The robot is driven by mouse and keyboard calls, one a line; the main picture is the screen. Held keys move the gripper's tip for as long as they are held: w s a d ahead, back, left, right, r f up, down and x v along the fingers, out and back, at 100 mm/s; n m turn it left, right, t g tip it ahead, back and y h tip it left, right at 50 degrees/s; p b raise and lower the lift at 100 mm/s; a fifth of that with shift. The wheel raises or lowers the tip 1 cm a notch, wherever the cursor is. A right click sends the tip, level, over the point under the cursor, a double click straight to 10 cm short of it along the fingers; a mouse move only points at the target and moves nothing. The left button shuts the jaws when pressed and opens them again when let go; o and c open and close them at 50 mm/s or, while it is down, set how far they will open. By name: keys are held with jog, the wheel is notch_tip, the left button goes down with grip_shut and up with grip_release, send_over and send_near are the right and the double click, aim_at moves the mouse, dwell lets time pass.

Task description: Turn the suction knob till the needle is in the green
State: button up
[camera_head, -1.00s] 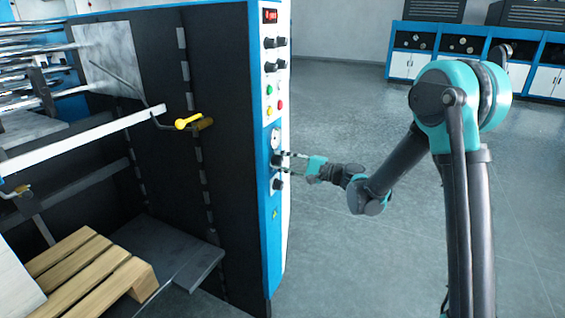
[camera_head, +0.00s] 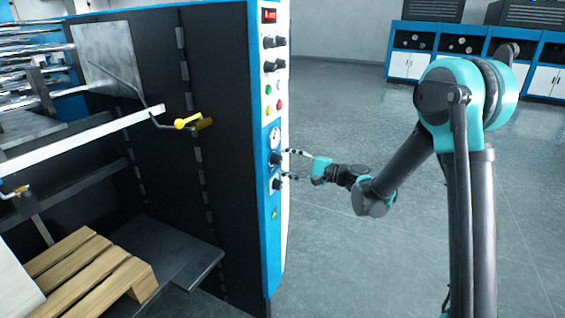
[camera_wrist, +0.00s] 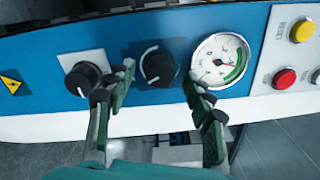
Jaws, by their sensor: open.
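The round white gauge (camera_wrist: 220,60) with a green arc is on the blue panel strip in the wrist view; it also shows in the head view (camera_head: 275,138). Its needle is too small to read surely against the green. A black knob (camera_wrist: 158,66) sits beside the gauge, and shows in the head view (camera_head: 276,158). A second black knob (camera_wrist: 82,79) is farther left in the wrist view. I cannot read which is labelled suction. My gripper (camera_wrist: 158,80) is open, its fingers on either side of the middle knob, apparently not touching it; it also shows in the head view (camera_head: 288,163).
Yellow (camera_wrist: 302,31) and red (camera_wrist: 284,78) buttons lie right of the gauge. The machine's dark side carries a yellow-handled crank (camera_head: 188,121). A wooden pallet (camera_head: 92,265) is at lower left. The floor (camera_head: 335,245) right of the panel is clear.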

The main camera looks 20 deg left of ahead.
jog(key=d, duration=1)
jog(key=shift+s, duration=0.4)
jog(key=shift+d, duration=0.15)
jog(key=s+d+f+n+t+h, duration=0.1)
jog(key=s+d+f+h, duration=0.4)
jog(key=d, duration=0.8)
jog(key=s+d+f+n+t+h, duration=0.1)
jog(key=s+d+f+h, duration=0.4)
jog(key=d, duration=0.8)
jog(key=s+d+f+n+t+h, duration=0.1)
jog(key=s+d+f+h, duration=0.4)
jog(key=d, duration=0.8)
jog(key=s+n+h, duration=0.1)
jog(key=s+h, duration=0.2)
jog(key=s, duration=0.1)
jog(key=shift+d+f+n, duration=0.15)
jog(key=shift+f+n, duration=0.1)
jog(key=shift+n, duration=0.05)
